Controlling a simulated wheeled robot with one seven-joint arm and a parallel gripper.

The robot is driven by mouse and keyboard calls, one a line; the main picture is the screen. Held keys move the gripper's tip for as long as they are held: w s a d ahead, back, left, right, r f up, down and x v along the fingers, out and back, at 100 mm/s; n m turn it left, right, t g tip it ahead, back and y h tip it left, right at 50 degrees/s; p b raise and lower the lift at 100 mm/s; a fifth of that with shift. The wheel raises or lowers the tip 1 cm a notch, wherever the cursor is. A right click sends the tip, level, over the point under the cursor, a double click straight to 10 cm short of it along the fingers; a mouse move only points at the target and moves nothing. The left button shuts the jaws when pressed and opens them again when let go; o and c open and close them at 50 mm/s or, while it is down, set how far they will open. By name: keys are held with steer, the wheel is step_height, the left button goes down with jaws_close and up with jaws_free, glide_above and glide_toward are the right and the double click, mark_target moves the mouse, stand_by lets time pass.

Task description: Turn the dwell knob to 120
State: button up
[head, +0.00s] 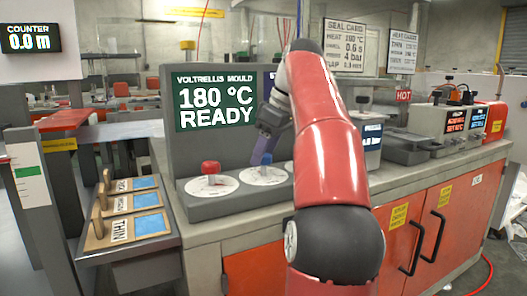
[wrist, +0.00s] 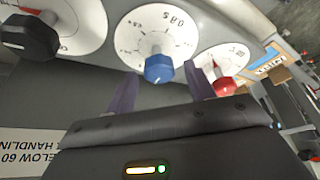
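Three white dials with knobs sit on the grey console (head: 235,205). The middle dial (head: 265,177) carries a blue knob (wrist: 159,68); print like "0.8 s" is at its edge. A red knob (head: 210,168) is on one side, also in the wrist view (wrist: 220,82); a black knob (wrist: 30,38) is on the other, hidden by my arm in the head view. Labels naming the dwell knob are not legible. My gripper (wrist: 160,92) is open, its purple fingers either side of and slightly short of the blue knob, without visible contact. It also shows above the middle dial (head: 263,148).
A green screen (head: 215,103) behind the dials reads 180 °C READY. A smaller screen (head: 372,135) stands right of my arm. Wooden-handled trays (head: 125,212) lie left of the console. A seal card (head: 344,45) hangs behind.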

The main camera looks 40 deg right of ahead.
steer(key=c, duration=0.9)
steer(key=shift+o, duration=0.2)
steer(key=shift+m, duration=0.3)
steer(key=m+h, duration=0.1)
steer(key=m, duration=0.1)
steer(key=m+h+p, duration=0.1)
steer(key=m, duration=0.1)
steer(key=shift+a+r+m, duration=0.1)
steer(key=shift+a+m, duration=0.1)
steer(key=shift+m, duration=0.1)
steer(key=m+h+p, duration=0.1)
steer(key=m+h, duration=0.1)
steer(key=m, duration=0.3)
steer(key=shift+a+p, duration=0.1)
steer(key=shift+p, duration=0.3)
steer(key=m+g+h, duration=0.1)
steer(key=m, duration=0.2)
steer(key=m+g+h, duration=0.1)
steer(key=m, duration=0.2)
steer(key=shift+w+m, duration=0.15)
steer(key=shift+m, duration=0.25)
steer(key=m+g, duration=0.1)
steer(key=m, duration=0.2)
steer(key=m+g, duration=0.1)
steer(key=m, duration=0.2)
steer(key=shift+w+m+g+h, duration=0.1)
steer(key=shift+m+g+h, duration=0.2)
steer(key=shift+m, duration=0.1)
